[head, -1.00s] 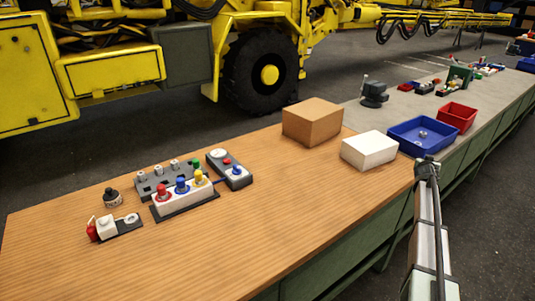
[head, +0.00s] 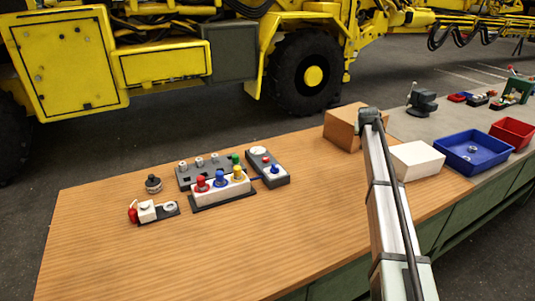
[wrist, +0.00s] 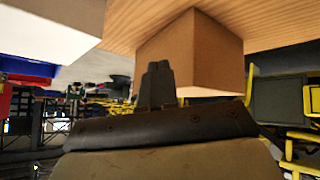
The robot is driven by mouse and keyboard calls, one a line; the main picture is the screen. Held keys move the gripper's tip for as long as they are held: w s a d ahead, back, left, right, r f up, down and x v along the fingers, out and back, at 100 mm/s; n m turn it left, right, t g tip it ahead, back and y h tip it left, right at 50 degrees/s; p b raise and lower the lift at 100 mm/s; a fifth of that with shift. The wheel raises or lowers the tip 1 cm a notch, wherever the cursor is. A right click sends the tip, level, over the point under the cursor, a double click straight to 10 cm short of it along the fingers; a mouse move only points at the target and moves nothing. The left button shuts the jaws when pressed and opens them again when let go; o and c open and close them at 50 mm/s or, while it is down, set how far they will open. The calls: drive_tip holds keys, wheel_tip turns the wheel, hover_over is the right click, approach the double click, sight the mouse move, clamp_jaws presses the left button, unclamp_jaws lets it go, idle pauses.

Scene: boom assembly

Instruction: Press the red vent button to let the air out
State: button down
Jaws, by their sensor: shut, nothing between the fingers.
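A grey box (head: 279,178) with a round white gauge stands on the wooden bench, with a small red button (head: 266,160) on its top. Beside it is a white block (head: 222,192) with red, blue and yellow knobs; a blue hose joins the two. I cannot tell for sure which red part is the vent button. My gripper (head: 369,113) is at the end of my raised arm, to the right of these parts, and overlaps the cardboard box in the head view. In the wrist view its fingers (wrist: 157,84) are together and empty. No button shows there.
The cardboard box (head: 342,125) and a white box (head: 418,161) stand on the right of the bench, near my arm. A blue bin (head: 470,168) and a red bin (head: 511,132) are further right. The cardboard box also fills the wrist view's upper middle (wrist: 190,55). The front wood is clear.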

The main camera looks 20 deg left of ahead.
drive_tip(key=s+a+r+n+g+y, duration=0.15)
drive_tip(key=s+a, duration=0.25)
drive_tip(key=a, duration=0.7)
drive_tip(key=s+a+r+n+g+y, duration=0.1)
drive_tip(key=s+a+r+n+g, duration=0.2)
drive_tip(key=a, duration=0.8)
wheel_tip(320, 180, up, 2)
drive_tip(key=r+n+g+y, duration=0.1)
drive_tip(key=n+g, duration=0.1)
drive_tip(key=n, duration=0.1)
hover_over(266, 158)
drive_tip(key=s+d, duration=0.2)
drive_tip(key=s, duration=0.1)
drive_tip(key=shift+d+f, duration=0.2)
drive_tip(key=shift+f, duration=0.05)
drive_tip(key=shift+w+f, duration=0.1)
drive_tip(key=shift+f, duration=0.05)
drive_tip(key=x, duration=1.2)
drive_tip(key=shift+s+d+f, duration=0.15)
drive_tip(key=shift+s+d, duration=0.1)
drive_tip(key=shift+f, duration=0.8)
